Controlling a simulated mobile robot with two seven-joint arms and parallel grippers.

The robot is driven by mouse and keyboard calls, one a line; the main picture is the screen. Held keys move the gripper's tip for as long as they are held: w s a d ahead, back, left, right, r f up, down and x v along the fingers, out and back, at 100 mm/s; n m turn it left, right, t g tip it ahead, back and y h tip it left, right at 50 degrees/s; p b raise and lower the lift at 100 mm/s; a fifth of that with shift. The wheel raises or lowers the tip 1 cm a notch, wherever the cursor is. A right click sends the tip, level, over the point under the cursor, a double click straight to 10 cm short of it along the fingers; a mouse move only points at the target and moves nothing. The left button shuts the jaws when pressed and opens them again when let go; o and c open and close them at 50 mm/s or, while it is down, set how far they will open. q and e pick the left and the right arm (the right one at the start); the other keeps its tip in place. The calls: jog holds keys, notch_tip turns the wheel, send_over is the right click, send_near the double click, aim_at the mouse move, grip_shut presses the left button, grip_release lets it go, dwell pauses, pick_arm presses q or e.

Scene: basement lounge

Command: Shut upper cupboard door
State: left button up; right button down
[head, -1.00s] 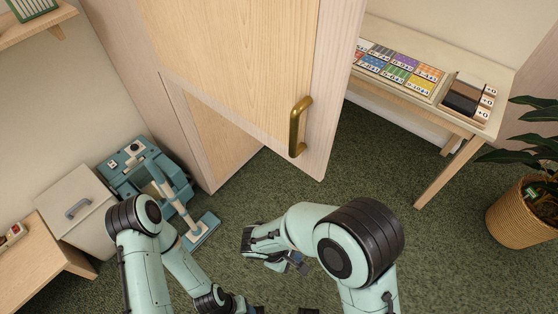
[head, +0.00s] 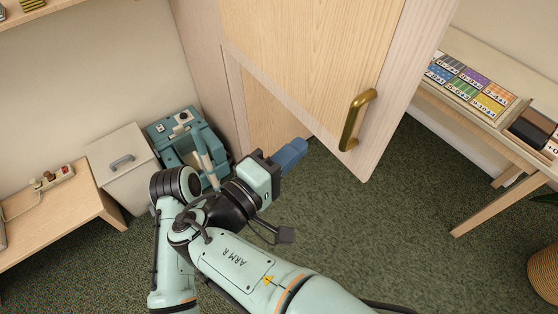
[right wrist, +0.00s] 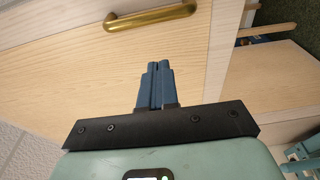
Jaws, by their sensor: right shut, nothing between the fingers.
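The upper cupboard door (head: 300,35) is pale wood and stands swung open into the room. Its brass handle (head: 357,120) is near its lower free corner. In the right wrist view the door (right wrist: 60,70) fills much of the picture, with the handle (right wrist: 150,18) across the top. My right gripper (head: 303,146) is just left of the door's lower edge, apart from the handle. It also shows in the right wrist view (right wrist: 157,66), its blue fingers shut and empty, pointing toward the handle. Touching the door cannot be told.
A lower wooden panel (head: 262,108) is under the door. A teal machine (head: 182,137) and a grey box (head: 121,164) stand left, beside a low wooden table (head: 75,212). A side table (head: 480,130) with colourful trays is right. Carpet in front is free.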

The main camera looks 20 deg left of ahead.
jog(key=w+d, duration=0.4)
jog(key=d, duration=0.1)
jog(key=shift+w+d, duration=0.25)
jog(key=shift+w, duration=0.05)
